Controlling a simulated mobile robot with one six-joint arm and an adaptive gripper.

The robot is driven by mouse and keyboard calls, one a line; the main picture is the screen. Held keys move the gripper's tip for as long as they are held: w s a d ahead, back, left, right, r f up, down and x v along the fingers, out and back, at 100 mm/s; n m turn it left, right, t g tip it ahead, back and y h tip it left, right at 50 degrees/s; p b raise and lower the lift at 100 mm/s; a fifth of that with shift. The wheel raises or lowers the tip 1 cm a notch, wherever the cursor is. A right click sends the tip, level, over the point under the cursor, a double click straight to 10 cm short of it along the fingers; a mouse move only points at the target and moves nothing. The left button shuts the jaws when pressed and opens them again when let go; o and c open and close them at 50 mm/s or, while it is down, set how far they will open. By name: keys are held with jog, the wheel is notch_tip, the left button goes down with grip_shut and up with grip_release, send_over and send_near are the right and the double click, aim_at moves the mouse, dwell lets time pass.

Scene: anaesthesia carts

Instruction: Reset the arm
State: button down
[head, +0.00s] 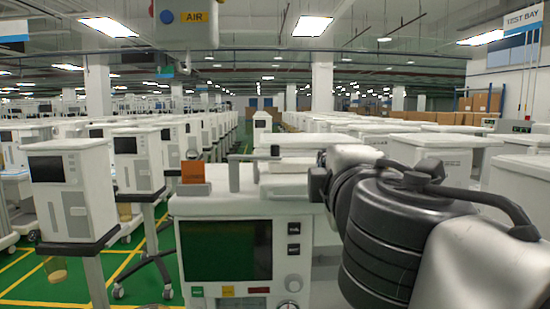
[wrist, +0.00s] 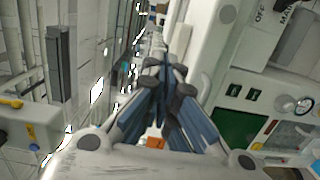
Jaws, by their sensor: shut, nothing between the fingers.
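My gripper (wrist: 168,75) shows in the wrist view with its dark-padded, blue-sided fingers brought together and nothing between them. My arm fills the right foreground of the head view, and the gripper itself cannot be made out there. The nearest cart (head: 240,207) stands in front of me, with a dark green screen (head: 226,250), knobs and small coloured labels. In the wrist view its front panel (wrist: 270,112) appears turned on its side at the right, apart from the fingers. An orange block (head: 194,180) sits at the cart's top left; an orange patch shows behind the fingers in the wrist view.
Rows of white carts (head: 70,190) stand to the left on a green floor with yellow lines. More carts (head: 432,150) fill the right. A box marked AIR (head: 194,17) hangs overhead. Cardboard boxes (head: 480,102) sit on a far rack. Open air lies above the carts.

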jog(key=shift+s, duration=0.15)
jog(key=s+d+f+m+g+h, duration=0.1)
jog(key=s+d+f+m+g, duration=0.25)
jog(key=f, duration=0.35)
jog(key=s+d+f+m+g, duration=0.2)
jog(key=s+f+m, duration=0.15)
jog(key=f, duration=0.35)
jog(key=s+d+f+m+g+h, duration=0.1)
jog(key=s+d+f+m+g, duration=0.25)
jog(key=f, duration=0.45)
jog(key=s+a+f+m+g+y, duration=0.2)
jog(key=s+a+f+m, duration=0.1)
jog(key=s+f, duration=0.2)
jog(key=s+a+f+m+g+y, duration=0.1)
jog(key=s+a+f+m+g, duration=0.1)
jog(key=s+f, duration=0.4)
notch_tip(320, 180, down, 2)
jog(key=shift+a+f+m+y, duration=0.15)
jog(key=shift+a+m+y, duration=0.25)
jog(key=shift+a+m, duration=0.35)
jog(key=shift+a, duration=0.1)
